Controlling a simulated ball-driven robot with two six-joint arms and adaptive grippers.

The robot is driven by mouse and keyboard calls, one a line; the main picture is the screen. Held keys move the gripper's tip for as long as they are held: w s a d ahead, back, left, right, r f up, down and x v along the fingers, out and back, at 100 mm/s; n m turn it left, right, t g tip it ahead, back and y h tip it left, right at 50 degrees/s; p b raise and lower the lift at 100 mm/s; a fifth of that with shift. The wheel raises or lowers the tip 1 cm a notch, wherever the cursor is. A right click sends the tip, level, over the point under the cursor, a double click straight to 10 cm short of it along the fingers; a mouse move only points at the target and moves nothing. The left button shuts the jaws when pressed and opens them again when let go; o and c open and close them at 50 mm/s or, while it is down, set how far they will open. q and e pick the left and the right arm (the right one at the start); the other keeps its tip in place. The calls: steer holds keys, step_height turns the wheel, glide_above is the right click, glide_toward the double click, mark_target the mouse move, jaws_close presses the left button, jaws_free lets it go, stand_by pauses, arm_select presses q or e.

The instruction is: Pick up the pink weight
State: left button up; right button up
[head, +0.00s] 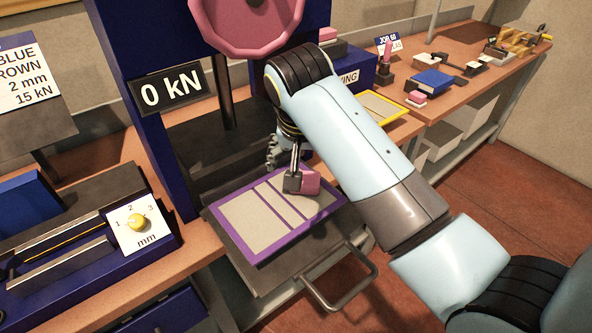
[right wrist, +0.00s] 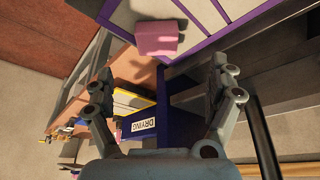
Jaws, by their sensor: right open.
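A pink block (head: 311,181), which looks like the pink weight, is at the tray's right compartment in the head view. In the right wrist view the pink block (right wrist: 158,39) shows ahead of the fingers, over the pale tray surface. My right gripper (head: 284,168) is over the purple-framed tray (head: 246,256), one fingertip overlapping the block's left side in the picture. In the right wrist view my right gripper (right wrist: 161,72) has its fingers wide apart with nothing between them. I cannot tell whether a finger touches the block. My left gripper is not in view.
A press with a pink handwheel (head: 250,22) and a "0 kN" display (head: 171,92) stands behind the tray. A metal handle (head: 340,285) sticks out in front. A navy drying box (head: 352,70) and yellow-framed tray (head: 384,108) lie right. A thickness dial (head: 137,222) is left.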

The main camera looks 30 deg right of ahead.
mark_target(305, 178)
steer(key=x, duration=0.3)
steer(key=shift+s+d+f, duration=0.2)
steer(key=shift+s+f, duration=0.05)
steer(key=shift+s, duration=0.05)
steer(key=shift+w+f, duration=0.2)
steer(key=shift+f, duration=0.05)
steer(key=x, duration=0.4)
steer(key=shift+w+d+f+p, duration=0.1)
steer(key=shift+w+d+p, duration=0.2)
steer(key=shift+w+p, duration=0.1)
steer(key=shift+w+f, duration=0.1)
steer(key=shift+f, duration=0.25)
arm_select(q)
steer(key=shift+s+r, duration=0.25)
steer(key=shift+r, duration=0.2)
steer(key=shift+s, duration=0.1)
arm_select(e)
steer(key=shift+c, duration=0.5)
steer(key=c, duration=1.6)
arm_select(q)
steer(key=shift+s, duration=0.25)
arm_select(e)
steer(key=shift+r, duration=0.15)
steer(key=shift+c, duration=0.5)
